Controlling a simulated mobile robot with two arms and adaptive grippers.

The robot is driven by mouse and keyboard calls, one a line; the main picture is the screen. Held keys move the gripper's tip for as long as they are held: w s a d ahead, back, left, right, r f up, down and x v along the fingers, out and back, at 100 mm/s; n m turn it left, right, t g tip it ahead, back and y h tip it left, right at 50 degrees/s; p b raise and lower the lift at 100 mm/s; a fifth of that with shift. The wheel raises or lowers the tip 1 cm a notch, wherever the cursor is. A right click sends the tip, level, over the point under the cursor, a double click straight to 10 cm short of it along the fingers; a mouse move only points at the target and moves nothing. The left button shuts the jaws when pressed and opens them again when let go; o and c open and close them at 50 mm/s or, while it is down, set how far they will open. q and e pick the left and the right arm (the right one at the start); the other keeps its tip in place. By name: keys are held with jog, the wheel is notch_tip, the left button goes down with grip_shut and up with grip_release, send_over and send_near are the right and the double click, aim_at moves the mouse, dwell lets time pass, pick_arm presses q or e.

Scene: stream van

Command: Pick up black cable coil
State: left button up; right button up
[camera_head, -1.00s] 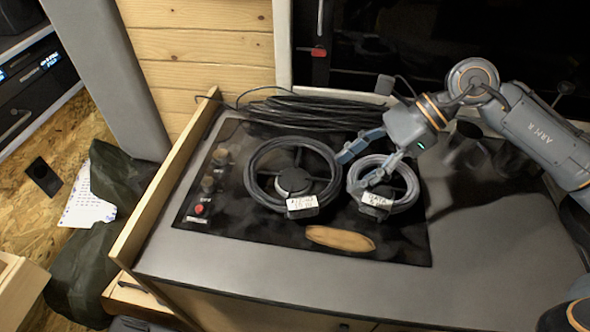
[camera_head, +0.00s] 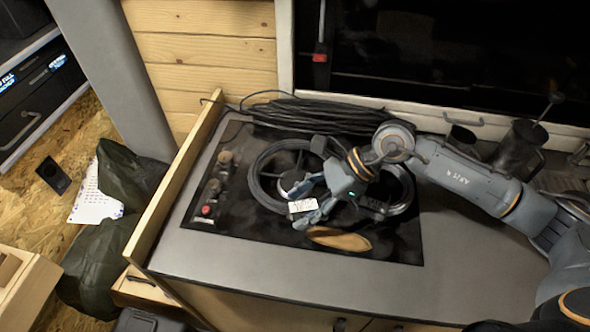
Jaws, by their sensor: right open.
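A black cable coil (camera_head: 253,172) lies flat over the left burner of the dark cooktop, with a white label (camera_head: 302,205) at its front. A second, similar coil (camera_head: 410,188) lies over the right burner, partly hidden by my right arm. A long loose bundle of black cable (camera_head: 300,112) lies behind the cooktop along the wall. My right gripper (camera_head: 299,205) is open and empty over the front right of the left coil, its fingers on either side of the label. I cannot tell if it touches the coil. My left gripper is not in view.
A tan oval object (camera_head: 338,239) lies at the cooktop's front, just below the gripper. Knobs (camera_head: 208,210) line the cooktop's left side, beside a raised wooden edge (camera_head: 170,195). A dark pot (camera_head: 520,148) stands at the back right. The grey counter front (camera_head: 330,285) is clear.

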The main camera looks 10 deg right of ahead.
jog(key=shift+c, duration=0.5)
grip_shut()
jog(key=shift+r, duration=0.1)
